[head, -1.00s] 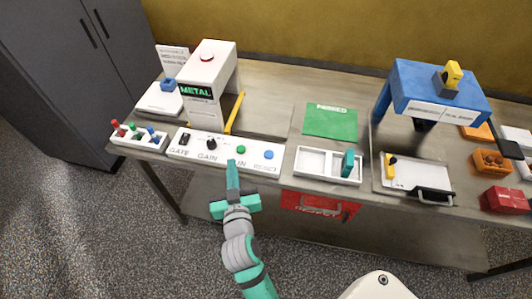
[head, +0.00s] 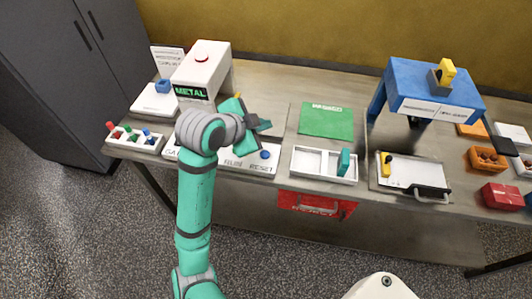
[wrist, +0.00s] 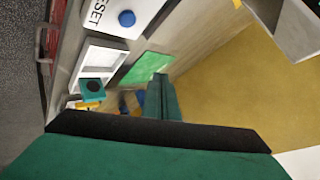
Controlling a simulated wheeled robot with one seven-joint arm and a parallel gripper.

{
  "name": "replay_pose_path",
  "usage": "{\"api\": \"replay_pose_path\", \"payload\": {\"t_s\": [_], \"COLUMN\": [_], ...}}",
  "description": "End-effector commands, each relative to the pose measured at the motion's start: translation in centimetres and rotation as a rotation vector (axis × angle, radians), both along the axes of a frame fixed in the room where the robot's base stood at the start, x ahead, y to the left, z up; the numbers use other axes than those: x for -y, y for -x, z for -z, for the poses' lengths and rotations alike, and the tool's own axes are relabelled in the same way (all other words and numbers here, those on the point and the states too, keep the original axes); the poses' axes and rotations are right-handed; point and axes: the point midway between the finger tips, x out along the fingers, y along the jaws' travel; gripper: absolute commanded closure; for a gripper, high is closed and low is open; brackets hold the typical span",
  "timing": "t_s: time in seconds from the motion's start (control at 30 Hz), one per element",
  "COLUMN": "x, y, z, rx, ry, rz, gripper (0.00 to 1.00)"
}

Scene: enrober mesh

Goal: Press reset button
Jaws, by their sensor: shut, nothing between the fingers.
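The blue reset button (head: 265,154) sits at the right end of the white control panel (head: 262,170), above the printed word RESET. It also shows in the wrist view as a blue disc (wrist: 126,18) near the top. My gripper (head: 264,125) is shut and empty, above the panel and a little behind the blue button in the head view, apart from it. In the wrist view my shut fingers (wrist: 161,84) point away from the button, toward the bench's right side. My arm hides the panel's middle, including most of the knobs and the green button.
The white metal detector (head: 203,70) with a METAL display stands behind my arm. Right of the panel are a green mat (head: 326,119), a white two-part tray (head: 308,162) and a blue arch (head: 437,87). A rack of coloured pegs (head: 133,144) is left.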

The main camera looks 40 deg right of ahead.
Motion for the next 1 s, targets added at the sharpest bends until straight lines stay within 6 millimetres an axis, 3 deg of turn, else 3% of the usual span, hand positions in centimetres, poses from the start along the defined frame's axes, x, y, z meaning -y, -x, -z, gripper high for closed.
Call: {"api": "replay_pose_path", "payload": {"t_s": [0.2,0.63,1.0], "x": [-1.0,-1.1,-1.1], "y": [0.4,0.4,0.4], "z": [-0.1,0.2,4.1], "rx": [0.029,0.028,0.023], "ry": [-0.100,-0.104,-0.103], "rz": [0.065,0.066,0.065], "gripper": [1.00,1.00,1.00]}}
